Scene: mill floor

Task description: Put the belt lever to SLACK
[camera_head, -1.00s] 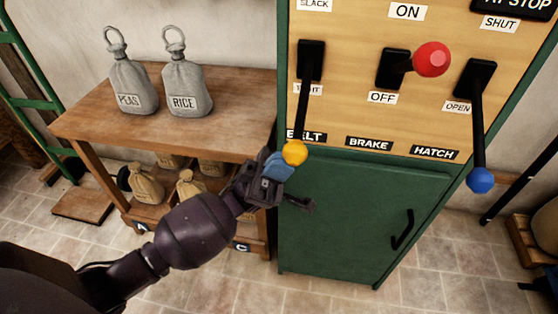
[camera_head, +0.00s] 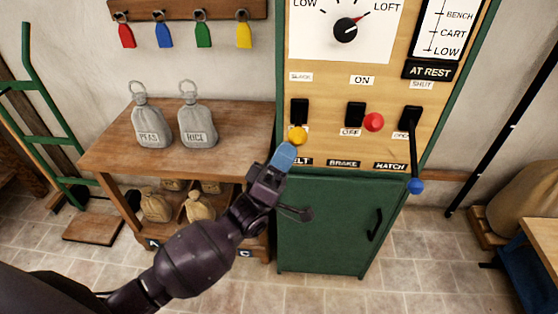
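The belt lever, with its yellow knob (camera_head: 298,135), is on the left of the wooden panel above the BELT label. Its knob sits just below its black slot, and the lever points out towards me; its shaft is mostly hidden behind the knob. The SLACK label (camera_head: 301,77) is above the slot; the lower label is largely covered by the knob. My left gripper (camera_head: 284,156) comes from the lower left, its blue fingertips together just under the yellow knob, touching or nearly so. It does not hold the knob. My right gripper is out of view.
The brake lever's red knob (camera_head: 373,122) and hatch lever's blue knob (camera_head: 415,187) are to the right. A green cabinet door (camera_head: 325,225) is below. A wooden table (camera_head: 110,150) with PEAS and RICE sacks stands left. Coloured tags hang above it.

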